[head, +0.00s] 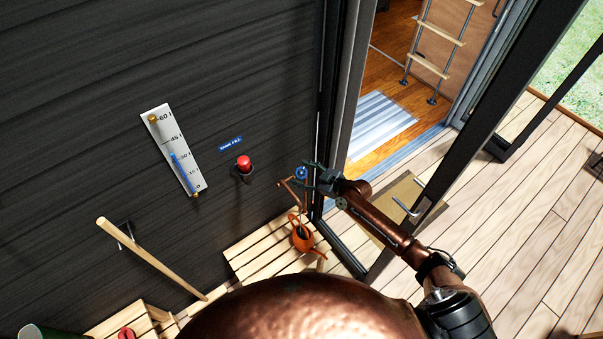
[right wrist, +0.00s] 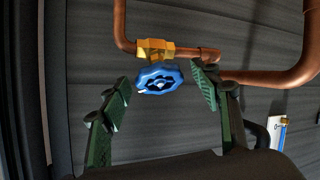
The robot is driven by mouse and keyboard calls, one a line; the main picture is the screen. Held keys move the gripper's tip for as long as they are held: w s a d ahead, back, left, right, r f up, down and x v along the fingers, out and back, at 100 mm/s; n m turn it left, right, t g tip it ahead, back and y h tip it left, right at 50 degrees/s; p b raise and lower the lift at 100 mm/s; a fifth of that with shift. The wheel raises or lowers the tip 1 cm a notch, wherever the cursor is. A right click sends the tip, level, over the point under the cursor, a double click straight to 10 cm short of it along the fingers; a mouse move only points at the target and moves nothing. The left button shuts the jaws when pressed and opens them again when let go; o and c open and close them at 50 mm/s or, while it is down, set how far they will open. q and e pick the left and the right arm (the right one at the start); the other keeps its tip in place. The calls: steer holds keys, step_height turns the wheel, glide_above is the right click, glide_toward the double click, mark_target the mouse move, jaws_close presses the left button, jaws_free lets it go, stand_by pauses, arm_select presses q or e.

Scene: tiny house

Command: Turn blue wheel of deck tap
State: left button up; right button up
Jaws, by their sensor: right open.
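The blue wheel (head: 301,173) of the deck tap is on the dark wall beside the door frame in the head view. In the right wrist view the blue wheel (right wrist: 160,78) sits on a brass valve (right wrist: 155,48) on a copper pipe (right wrist: 262,76). My right gripper (head: 311,176) is at the wheel. Its green fingers are open, one on each side of the wheel, with a gap on the left and a smaller one on the right (right wrist: 164,91). The left gripper is not in view.
A red button (head: 243,163) and a level gauge (head: 171,150) are on the wall. An orange watering can (head: 301,236) stands on a slatted wooden bench (head: 262,250) below the tap. The open glass door (head: 480,125) is close to my right arm.

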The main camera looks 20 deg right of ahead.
steer(key=shift+w+a+f, duration=0.1)
steer(key=shift+w, duration=0.05)
steer(key=c, duration=1.2)
steer(key=shift+o, duration=0.2)
steer(key=shift+m+p, duration=0.3)
steer(key=shift+p, duration=0.3)
steer(key=m+h+p, duration=0.1)
steer(key=m+p, duration=0.1)
steer(key=m+t+h+p, duration=0.1)
steer(key=p, duration=0.2)
steer(key=m+t+h+p, duration=0.1)
steer(key=m+p, duration=0.1)
steer(key=shift+a+r+m, duration=0.1)
steer(key=shift+r+m, duration=0.15)
steer(key=shift+m, duration=0.05)
steer(key=shift+f+m+t+h+p, duration=0.15)
steer(key=shift+m+h+p, duration=0.25)
steer(key=shift+m+p, duration=0.35)
steer(key=shift+f+m+t+h+p, duration=0.15)
steer(key=shift+m+h+p, duration=0.25)
steer(key=shift+m+p, duration=0.3)
steer(key=shift+r, duration=0.1)
